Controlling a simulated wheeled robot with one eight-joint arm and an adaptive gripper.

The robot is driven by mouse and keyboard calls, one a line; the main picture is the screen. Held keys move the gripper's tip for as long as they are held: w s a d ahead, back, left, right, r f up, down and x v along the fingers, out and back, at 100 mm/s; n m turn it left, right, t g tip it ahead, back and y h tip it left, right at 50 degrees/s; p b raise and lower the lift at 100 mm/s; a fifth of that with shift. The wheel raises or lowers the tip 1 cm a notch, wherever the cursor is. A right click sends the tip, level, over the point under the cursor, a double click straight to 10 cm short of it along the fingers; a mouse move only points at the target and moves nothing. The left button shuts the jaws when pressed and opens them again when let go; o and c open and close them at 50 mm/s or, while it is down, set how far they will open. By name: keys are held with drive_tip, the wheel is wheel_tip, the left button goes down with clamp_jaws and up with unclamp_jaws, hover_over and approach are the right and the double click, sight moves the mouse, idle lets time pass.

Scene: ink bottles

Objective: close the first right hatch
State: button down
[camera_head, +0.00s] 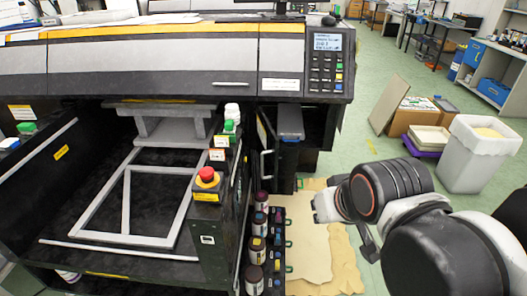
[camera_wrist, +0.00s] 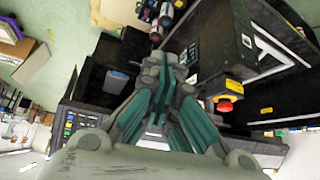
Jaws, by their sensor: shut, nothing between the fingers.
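The large black printer (camera_head: 180,75) fills the left and middle of the head view. On its right side, a narrow row of ink bottles (camera_head: 257,245) with dark bodies and coloured labels stands exposed on a black ledge with small green loops along its outer edge. Behind it is a dark recess with white handles and a grey block (camera_head: 290,122). Which panel is the first right hatch I cannot tell. My gripper (camera_head: 322,207) is right of the bottles, apart from them. In the wrist view, its teal-padded fingers (camera_wrist: 163,70) meet at the tips, with nothing between them; bottles (camera_wrist: 165,15) lie beyond.
A red emergency button (camera_head: 207,175) sits on the printer's corner post; it also shows in the wrist view (camera_wrist: 226,104). Brown cardboard (camera_head: 310,240) lies on the floor under my gripper. A white bin (camera_head: 478,155) and boxes (camera_head: 412,118) stand at right. Green floor between is clear.

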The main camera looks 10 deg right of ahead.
drive_tip(key=w+a+r+m+g+h+p, duration=0.1)
drive_tip(key=w+r+m, duration=0.15)
drive_tip(key=w, duration=0.65)
drive_tip(key=w+a+r+m+g+p, duration=0.1)
drive_tip(key=w+r+m+g, duration=0.15)
drive_tip(key=w, duration=0.65)
drive_tip(key=w+a+r+m+g+h+p, duration=0.15)
drive_tip(key=w+m, duration=0.25)
drive_tip(key=w, duration=0.5)
drive_tip(key=w+a+f+m+p, duration=0.1)
drive_tip(key=w+f+m, duration=0.15)
drive_tip(key=w, duration=0.25)
drive_tip(key=w+a+f+m, duration=0.1)
drive_tip(key=w+a+f, duration=0.15)
drive_tip(key=w, duration=0.35)
drive_tip(key=m+g+h+b, duration=0.2)
drive_tip(key=m, duration=0.3)
approach(263, 158)
drive_tip(key=s+f, duration=0.4)
drive_tip(key=f, duration=0.2)
drive_tip(key=d+b, duration=0.1)
drive_tip(key=d, duration=0.2)
drive_tip(key=shift+w+d, duration=0.1)
drive_tip(key=shift+w, duration=0.1)
drive_tip(key=shift+d, duration=0.4)
drive_tip(key=shift+d, duration=0.1)
